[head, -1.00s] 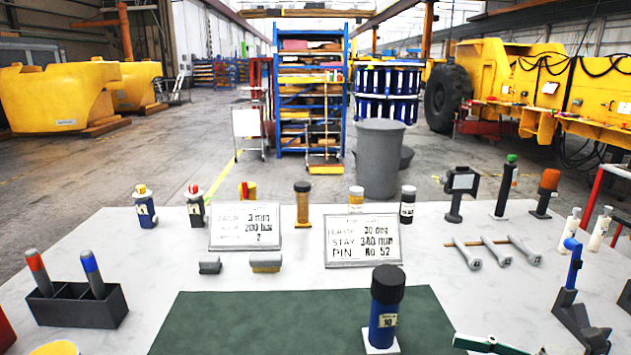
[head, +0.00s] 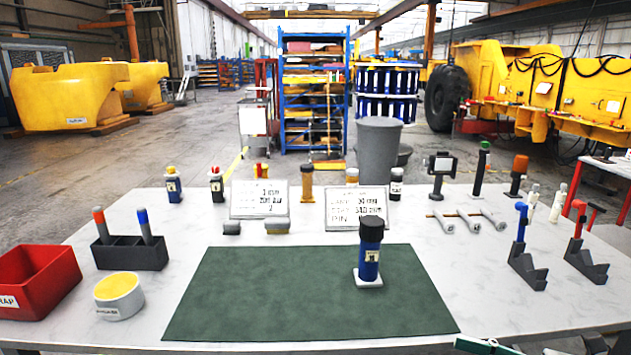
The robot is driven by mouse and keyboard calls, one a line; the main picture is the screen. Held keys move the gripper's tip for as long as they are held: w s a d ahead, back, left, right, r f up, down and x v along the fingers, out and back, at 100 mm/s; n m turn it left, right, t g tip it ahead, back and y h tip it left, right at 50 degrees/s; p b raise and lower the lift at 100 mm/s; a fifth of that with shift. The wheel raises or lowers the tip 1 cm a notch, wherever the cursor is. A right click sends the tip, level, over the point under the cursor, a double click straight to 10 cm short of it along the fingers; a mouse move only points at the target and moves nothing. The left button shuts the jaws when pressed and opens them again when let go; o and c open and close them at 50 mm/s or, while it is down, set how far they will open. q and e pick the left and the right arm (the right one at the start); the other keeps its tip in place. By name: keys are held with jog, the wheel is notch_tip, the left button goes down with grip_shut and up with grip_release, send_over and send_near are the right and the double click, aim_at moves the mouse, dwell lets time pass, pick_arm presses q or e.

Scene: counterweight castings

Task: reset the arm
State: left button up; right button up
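At the lower right edge of the head view a small dark green and white part (head: 487,345) shows, with dark pieces beside it. It looks like the end of my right arm, cut off by the frame, low by the table's front edge. Whether its fingers are open or shut cannot be made out, and I see nothing held in it. My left gripper is not in view. A blue cylinder with a black cap (head: 370,252) stands upright on a white square base on the green mat (head: 270,290), apart from any gripper.
The white table (head: 60,335) holds a red bin (head: 38,280), a yellow-topped round tub (head: 119,296) and a dark holder (head: 130,254) at left. Two sign plates (head: 259,199) (head: 356,208) stand behind the mat. Dark stands (head: 528,265) (head: 587,262) are at right. The mat's left part is clear.

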notch_tip(320, 180, down, 18)
jog(key=w+m+t+h, duration=0.2)
jog(key=m+t+h, duration=0.7)
jog(key=m, duration=1.9)
jog(key=s+a+f+m+g+h, duration=0.2)
jog(key=s+f+m+g, duration=0.1)
jog(key=s+f+m, duration=0.3)
jog(key=s+a+f+m+g+h+p, duration=0.1)
jog(key=s+a+f+m+g+h, duration=0.1)
jog(key=s+f+m, duration=0.4)
notch_tip(320, 180, down, 4)
jog(key=a+m+h, duration=0.1)
jog(key=m, duration=0.3)
jog(key=shift+r+g, duration=0.2)
jog(key=shift+g, duration=0.2)
